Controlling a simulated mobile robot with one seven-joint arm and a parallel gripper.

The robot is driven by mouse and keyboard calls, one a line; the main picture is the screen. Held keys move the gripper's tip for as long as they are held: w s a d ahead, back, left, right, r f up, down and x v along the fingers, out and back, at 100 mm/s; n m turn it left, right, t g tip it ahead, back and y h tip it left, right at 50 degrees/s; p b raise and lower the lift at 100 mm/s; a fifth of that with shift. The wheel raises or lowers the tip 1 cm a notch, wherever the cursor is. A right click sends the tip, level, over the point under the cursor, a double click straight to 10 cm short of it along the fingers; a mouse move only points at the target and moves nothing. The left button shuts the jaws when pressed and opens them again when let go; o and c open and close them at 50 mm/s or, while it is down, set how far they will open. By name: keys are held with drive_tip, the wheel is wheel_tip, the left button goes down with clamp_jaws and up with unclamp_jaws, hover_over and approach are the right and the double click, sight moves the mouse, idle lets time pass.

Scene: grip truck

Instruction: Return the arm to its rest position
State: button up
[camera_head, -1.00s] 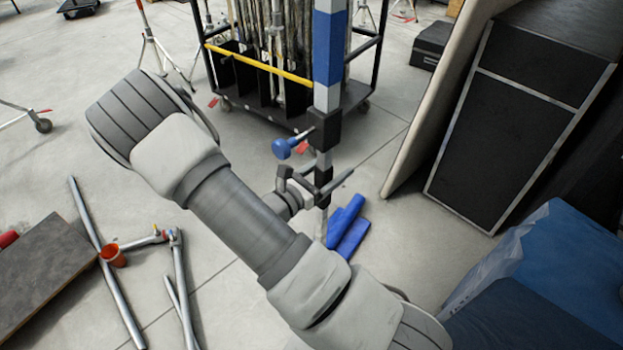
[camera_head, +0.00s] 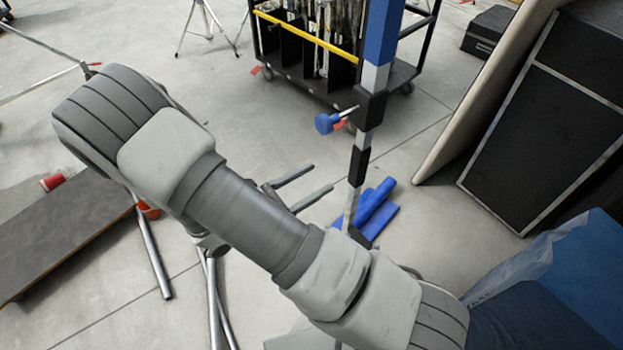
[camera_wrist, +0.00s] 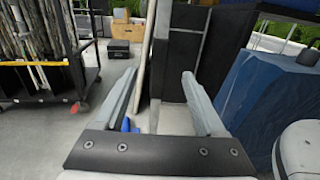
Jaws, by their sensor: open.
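My gripper (camera_head: 304,188) shows in the head view just beyond my arm, left of a blue and grey pole. Its two fingers are apart with nothing between them. In the wrist view my gripper (camera_wrist: 158,100) is also open and empty, with floor and a dark panel beyond it. My arm crosses the head view from upper left to lower right and hides part of the floor. The pole (camera_head: 382,30) stands upright, with a black clamp (camera_head: 370,108) and a blue knob (camera_head: 327,123) on it. The gripper and the pole look apart.
Blue rolls (camera_head: 376,208) lie on the floor by the pole. A wheeled cart (camera_head: 340,85) stands behind. A dark board (camera_head: 70,230), red cup (camera_head: 52,182) and metal tubes (camera_head: 152,255) lie at left.

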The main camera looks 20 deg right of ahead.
idle(0.5)
drive_tip(key=s+d+r+m+g+y, duration=0.4)
drive_tip(key=s+r+m+g+y, duration=0.6)
drive_tip(key=m, duration=0.5)
wheel_tip(320, 180, up, 21)
drive_tip(key=s+a+m+t+y+p, duration=0.2)
drive_tip(key=m+t+y+p, duration=0.5)
drive_tip(key=t+p, duration=0.2)
drive_tip(key=shift+s+a+r, duration=0.15)
drive_tip(key=shift+a+r, duration=0.05)
drive_tip(key=shift+a, duration=0.05)
drive_tip(key=shift+s, duration=0.1)
